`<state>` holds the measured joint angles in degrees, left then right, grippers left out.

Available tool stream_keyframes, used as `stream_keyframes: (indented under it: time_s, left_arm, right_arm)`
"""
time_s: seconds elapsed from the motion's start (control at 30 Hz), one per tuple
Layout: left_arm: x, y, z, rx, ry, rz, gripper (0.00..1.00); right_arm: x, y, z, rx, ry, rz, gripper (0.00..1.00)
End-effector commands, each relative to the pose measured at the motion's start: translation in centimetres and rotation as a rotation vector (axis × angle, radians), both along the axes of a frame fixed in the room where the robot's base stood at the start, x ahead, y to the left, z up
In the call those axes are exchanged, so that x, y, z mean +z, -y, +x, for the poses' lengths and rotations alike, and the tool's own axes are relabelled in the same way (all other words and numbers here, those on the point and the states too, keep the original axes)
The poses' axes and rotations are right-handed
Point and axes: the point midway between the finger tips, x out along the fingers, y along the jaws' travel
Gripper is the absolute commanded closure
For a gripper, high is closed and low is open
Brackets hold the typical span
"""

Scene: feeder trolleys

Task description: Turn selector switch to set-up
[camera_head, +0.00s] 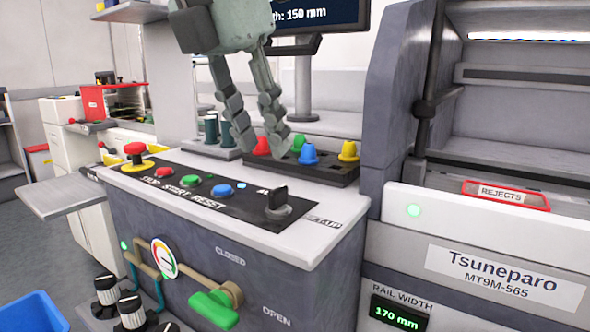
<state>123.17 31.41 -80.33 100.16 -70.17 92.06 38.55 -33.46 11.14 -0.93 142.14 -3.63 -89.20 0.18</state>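The selector switch (279,199) is a black knob on a grey round base, at the right end of the black control strip (170,188). The label SET-UP (323,222) is printed to its right; a partly hidden label beginning with "A" is at its upper left. Which label the knob points to is hard to tell. My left gripper (266,148) comes down from the top, with its two grey fingers apart and nothing between them. Its fingertips show above the knob in the picture and do not touch it. My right gripper is not in view.
On the panel are a red emergency stop (135,152) and stop, start and reset buttons (190,180). A black rack (325,173) with coloured pegs stands behind the switch. Below are a green valve handle (214,308) and a gauge (163,257). A grey machine wall (392,100) rises at right.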

Motion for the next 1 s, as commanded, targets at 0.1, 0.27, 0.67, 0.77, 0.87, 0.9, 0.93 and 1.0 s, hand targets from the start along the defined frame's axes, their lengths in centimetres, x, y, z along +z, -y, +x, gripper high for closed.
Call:
stream_keyframes:
  time_s: [0.1, 0.27, 0.67, 0.77, 0.87, 0.9, 0.93, 1.0]
  left_arm:
    - [-0.9, 0.2, 0.3, 0.000, -0.002, 0.001, 0.69]
    - [-3.3, 0.7, 1.0, -0.001, -0.003, 0.003, 0.69]
    - [-7.1, 1.7, 2.3, 0.000, -0.001, 0.000, 0.69]
    - [-7.2, 1.7, 2.4, 0.000, -0.001, 0.000, 0.69]
    - [-7.2, 1.7, 2.4, 0.000, -0.001, 0.000, 0.69]
    - [-7.2, 1.7, 2.4, 0.000, -0.001, 0.000, 0.69]
    - [-7.2, 1.7, 2.4, 0.000, -0.001, 0.000, 0.73]
    - [-7.2, 1.7, 2.4, 0.000, -0.001, 0.000, 0.81]
  right_arm:
    - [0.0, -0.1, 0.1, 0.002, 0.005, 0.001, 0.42]
    - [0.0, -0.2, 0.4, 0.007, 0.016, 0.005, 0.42]
    - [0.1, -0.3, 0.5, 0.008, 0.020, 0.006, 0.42]
    - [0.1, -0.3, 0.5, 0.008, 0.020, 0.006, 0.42]
    - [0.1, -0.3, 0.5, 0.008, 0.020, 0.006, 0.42]
    - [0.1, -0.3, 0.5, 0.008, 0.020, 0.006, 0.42]
    - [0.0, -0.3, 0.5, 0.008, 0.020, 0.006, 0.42]
    - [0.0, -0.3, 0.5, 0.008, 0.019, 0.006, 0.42]
